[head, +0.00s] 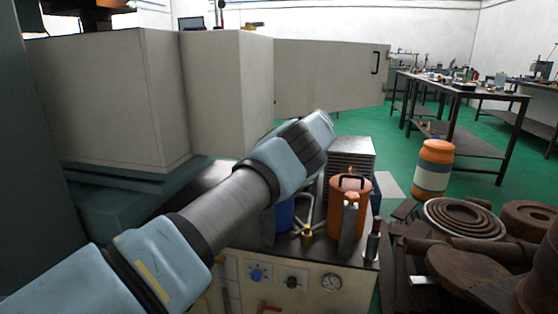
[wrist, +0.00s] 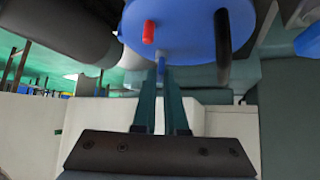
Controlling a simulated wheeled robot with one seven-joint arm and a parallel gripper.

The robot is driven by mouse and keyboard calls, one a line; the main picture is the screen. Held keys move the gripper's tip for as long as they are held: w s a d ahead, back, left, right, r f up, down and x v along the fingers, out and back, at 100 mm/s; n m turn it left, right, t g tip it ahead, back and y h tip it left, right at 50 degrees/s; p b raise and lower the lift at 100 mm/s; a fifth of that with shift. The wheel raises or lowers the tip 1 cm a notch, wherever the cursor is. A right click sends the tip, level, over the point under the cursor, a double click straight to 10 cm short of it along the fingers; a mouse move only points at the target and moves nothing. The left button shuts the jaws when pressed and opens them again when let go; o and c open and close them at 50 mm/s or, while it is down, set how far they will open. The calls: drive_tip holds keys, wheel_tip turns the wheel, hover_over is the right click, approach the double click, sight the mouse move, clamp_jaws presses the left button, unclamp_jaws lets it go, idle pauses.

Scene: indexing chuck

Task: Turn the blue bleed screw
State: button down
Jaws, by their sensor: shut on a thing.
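In the wrist view my gripper (wrist: 160,88) points up the picture, its two dark green fingers close together. The screw sits at the near edge of a round blue lid (wrist: 185,22) with a red peg (wrist: 148,32) and a black handle (wrist: 223,50). In the head view a blue canister (head: 285,213) shows only in part behind my arm. My fingers and the screw are hidden there by my arm.
An orange canister (head: 337,215) with a black handle and a grey bottle stand right of my arm on the machine top. A front panel (head: 310,285) has knobs and a gauge.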

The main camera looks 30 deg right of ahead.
drive_tip(key=shift+f+n+y, duration=0.15)
drive_tip(key=shift+n+y, duration=0.15)
idle(0.5)
drive_tip(key=c, duration=1)
unclamp_jaws()
drive_tip(key=shift+o, duration=0.2)
drive_tip(key=shift+s+d+r, duration=0.1)
drive_tip(key=shift+r, duration=0.1)
drive_tip(key=b+v, duration=0.1)
drive_tip(key=v, duration=0.9)
drive_tip(key=shift+r, duration=0.25)
drive_tip(key=shift+s, duration=0.15)
